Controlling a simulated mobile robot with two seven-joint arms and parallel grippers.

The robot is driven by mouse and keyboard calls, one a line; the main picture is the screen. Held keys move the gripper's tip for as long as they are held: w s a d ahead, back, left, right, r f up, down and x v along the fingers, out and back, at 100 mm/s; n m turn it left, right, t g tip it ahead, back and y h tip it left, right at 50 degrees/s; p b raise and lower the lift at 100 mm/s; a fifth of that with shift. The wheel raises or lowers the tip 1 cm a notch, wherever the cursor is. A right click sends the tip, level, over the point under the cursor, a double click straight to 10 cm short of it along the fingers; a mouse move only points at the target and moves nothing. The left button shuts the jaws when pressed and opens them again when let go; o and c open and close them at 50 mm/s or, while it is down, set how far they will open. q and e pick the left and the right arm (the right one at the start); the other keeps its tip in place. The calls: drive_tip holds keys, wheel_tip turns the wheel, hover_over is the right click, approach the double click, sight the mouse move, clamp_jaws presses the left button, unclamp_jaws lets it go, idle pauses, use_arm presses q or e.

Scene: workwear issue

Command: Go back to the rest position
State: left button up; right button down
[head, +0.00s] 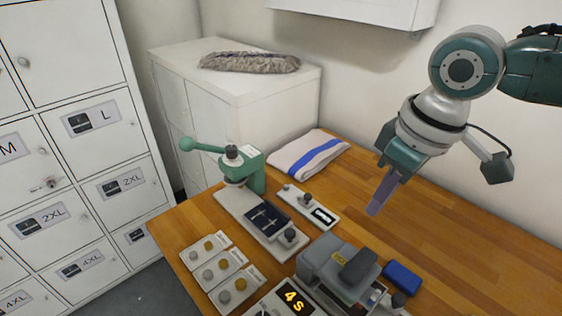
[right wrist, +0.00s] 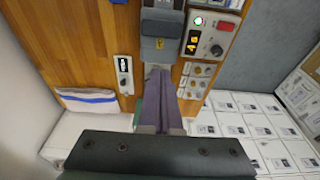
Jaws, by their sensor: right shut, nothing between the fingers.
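My right gripper (head: 379,203) hangs in the air over the wooden table, its purple-grey fingers pointing down. It is shut and empty. In the right wrist view the fingers (right wrist: 157,98) lie together with nothing between them. My right arm comes in from the upper right of the head view. My left gripper is not in view.
The wooden table (head: 462,232) is bare on the right. It carries a green lever press (head: 255,170), a folded blue-striped cloth (head: 309,153), a grey machine (head: 325,262), a blue block (head: 402,278) and small control panels (head: 207,250). White lockers (head: 75,65) stand left; a wall cabinet (head: 360,9) hangs above.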

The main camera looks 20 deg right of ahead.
drive_tip(key=shift+f, duration=0.1)
drive_tip(key=s+a+t+y, duration=0.1)
drive_tip(key=s+a+y, duration=0.1)
drive_tip(key=s+a, duration=1.15)
drive_tip(key=s+d+r+m+h, duration=0.3)
drive_tip(key=s+d, duration=0.3)
drive_tip(key=d, duration=0.1)
wheel_tip(320, 180, up, 19)
drive_tip(key=p, duration=1.9)
drive_tip(key=shift+w+a+r+n+t+p, duration=0.2)
drive_tip(key=shift+w+a+n+t+p, duration=0.1)
drive_tip(key=shift+p, duration=0.1)
